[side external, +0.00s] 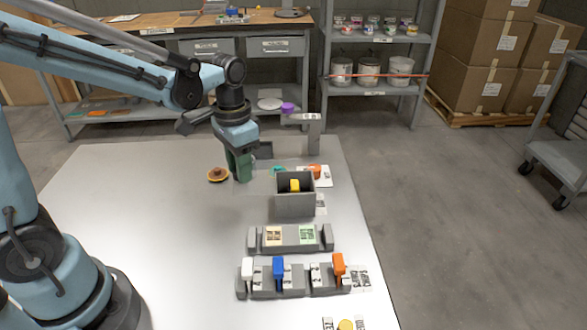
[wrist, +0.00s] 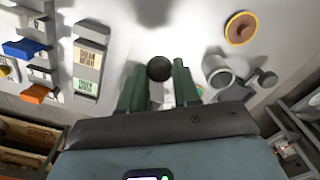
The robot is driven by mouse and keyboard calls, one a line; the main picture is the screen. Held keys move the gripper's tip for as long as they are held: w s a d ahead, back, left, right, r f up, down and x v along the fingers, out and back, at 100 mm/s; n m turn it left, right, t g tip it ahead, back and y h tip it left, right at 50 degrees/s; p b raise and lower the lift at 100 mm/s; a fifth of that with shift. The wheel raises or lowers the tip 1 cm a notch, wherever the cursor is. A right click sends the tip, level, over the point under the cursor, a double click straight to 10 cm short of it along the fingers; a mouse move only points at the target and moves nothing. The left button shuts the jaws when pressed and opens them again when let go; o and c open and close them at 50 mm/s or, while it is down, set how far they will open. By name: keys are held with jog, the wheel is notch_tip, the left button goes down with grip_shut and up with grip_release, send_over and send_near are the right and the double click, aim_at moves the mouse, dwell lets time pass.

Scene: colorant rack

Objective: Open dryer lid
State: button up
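No part clearly reads as a dryer. A round brown lid-like disc with a small raised centre (side external: 217,174) lies on the table, just left of my gripper (side external: 240,172); it also shows at the upper right of the wrist view (wrist: 240,28). A grey round cup-like part (wrist: 218,72) stands right of my gripper (wrist: 160,66) in the wrist view. My gripper points down with its green fingers apart. A dark round knob (wrist: 159,68) shows between the fingertips; I cannot tell whether they touch it. The fingers hide it in the side view.
A grey open box (side external: 295,206) with a yellow item stands right of my gripper. Nearer the camera are a grey holder with two labelled cards (side external: 290,237) and a rack (side external: 292,284) with white, blue and orange blocks. The table's left part is clear.

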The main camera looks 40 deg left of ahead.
jog(key=o, duration=0.4)
jog(key=shift+o, duration=0.2)
jog(key=shift+r, duration=0.15)
notch_tip(320, 180, up, 12)
dwell(0.4)
jog(key=s+d+f+n+t, duration=0.1)
jog(key=s+f+n+t, duration=0.1)
jog(key=s+f+t, duration=0.4)
jog(key=shift+f+t, duration=0.55)
jog(key=shift+t, duration=0.05)
